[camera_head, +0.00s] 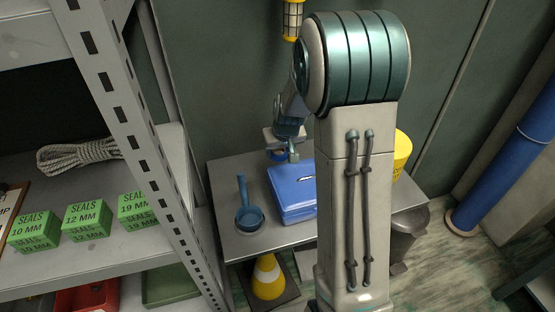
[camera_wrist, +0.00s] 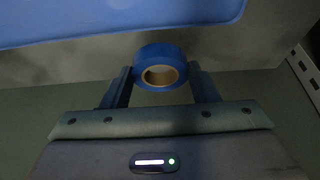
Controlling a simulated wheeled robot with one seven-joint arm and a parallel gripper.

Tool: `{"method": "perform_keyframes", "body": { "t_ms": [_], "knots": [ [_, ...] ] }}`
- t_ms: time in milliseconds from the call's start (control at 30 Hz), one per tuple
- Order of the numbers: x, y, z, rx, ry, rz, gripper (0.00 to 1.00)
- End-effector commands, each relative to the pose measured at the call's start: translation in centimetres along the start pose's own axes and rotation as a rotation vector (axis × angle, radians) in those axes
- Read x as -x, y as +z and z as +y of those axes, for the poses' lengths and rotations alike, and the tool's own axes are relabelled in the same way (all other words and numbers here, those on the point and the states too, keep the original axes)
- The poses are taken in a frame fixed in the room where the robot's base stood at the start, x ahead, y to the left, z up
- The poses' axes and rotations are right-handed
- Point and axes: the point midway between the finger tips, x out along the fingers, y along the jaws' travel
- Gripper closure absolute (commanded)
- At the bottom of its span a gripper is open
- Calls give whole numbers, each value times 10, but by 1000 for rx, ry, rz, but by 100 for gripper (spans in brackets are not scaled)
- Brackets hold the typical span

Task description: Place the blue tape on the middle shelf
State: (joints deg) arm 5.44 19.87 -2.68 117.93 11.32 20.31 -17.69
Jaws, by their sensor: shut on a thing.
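The blue tape (camera_wrist: 160,52) is a roll with a tan cardboard core, held between the two fingers of my gripper (camera_wrist: 160,70) in the wrist view. In the head view my gripper (camera_head: 283,147) is over the back of the metal table, just behind a blue case, and a bit of the tape (camera_head: 277,156) shows below it. My own arm hides part of this area. The shelf unit stands at left; its middle shelf (camera_head: 95,257) holds several green seals boxes (camera_head: 85,220) and a coil of rope (camera_head: 78,155).
A perforated upright (camera_head: 140,130) stands between table and shelf. A yellow container (camera_head: 402,150) is at right. A traffic cone (camera_head: 267,277) is below the table.

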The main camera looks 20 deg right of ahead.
Motion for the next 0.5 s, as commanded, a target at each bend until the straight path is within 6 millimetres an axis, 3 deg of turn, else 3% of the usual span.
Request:
{"method": "perform_keyframes", "body": {
  "t_ms": [267, 500],
  "knots": [
    [-15, 2, -10, -4, 2, -1, 68],
    [-44, 14, -10, -3, 1, 0, 68]
  ]
}}
